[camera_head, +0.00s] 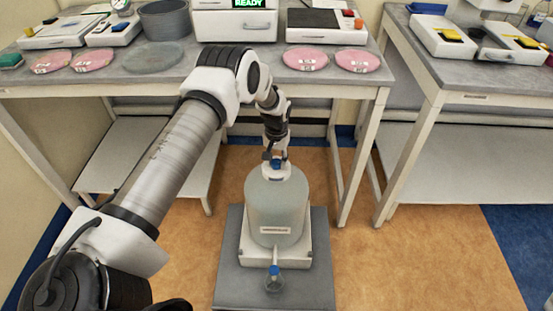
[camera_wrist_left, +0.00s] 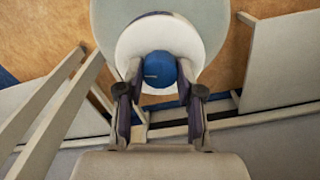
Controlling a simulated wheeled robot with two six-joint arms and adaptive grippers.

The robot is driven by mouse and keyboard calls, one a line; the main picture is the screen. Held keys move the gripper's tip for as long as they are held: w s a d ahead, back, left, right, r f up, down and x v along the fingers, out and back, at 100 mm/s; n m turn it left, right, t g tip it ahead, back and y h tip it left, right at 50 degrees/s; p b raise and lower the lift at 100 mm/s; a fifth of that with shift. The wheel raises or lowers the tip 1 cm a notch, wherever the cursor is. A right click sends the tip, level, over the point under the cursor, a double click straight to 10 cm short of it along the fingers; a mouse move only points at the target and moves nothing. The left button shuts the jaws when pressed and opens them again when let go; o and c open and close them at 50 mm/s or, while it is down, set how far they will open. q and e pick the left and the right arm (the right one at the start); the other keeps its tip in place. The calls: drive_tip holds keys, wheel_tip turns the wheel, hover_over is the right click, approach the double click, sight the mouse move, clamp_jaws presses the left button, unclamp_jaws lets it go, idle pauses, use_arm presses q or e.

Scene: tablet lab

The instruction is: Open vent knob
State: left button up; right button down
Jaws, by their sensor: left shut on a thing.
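The blue vent knob (camera_head: 277,163) is on the white cap on top of a pale grey-green carboy (camera_head: 275,205). In the left wrist view the knob (camera_wrist_left: 160,69) is round and blue, on the white cap (camera_wrist_left: 160,38). My left gripper (camera_head: 275,158) reaches down to the knob from above and behind it. In the left wrist view the fingers (camera_wrist_left: 160,88) are on either side of the knob and shut on it. My right gripper is not in view.
The carboy stands on a white stand on a grey platform (camera_head: 230,290), with a blue-topped spigot (camera_head: 274,270) at its front. A lab bench (camera_head: 220,65) with pink discs and instruments is behind. A second bench (camera_head: 480,78) is at right. Orange floor is clear around the platform.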

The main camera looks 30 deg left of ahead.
sight(276, 162)
use_arm(q)
drive_tip(key=shift+n, duration=1.7)
drive_tip(key=o, duration=1.2)
drive_tip(key=shift+c, duration=0.2)
wheel_tip(276, 162, up, 12)
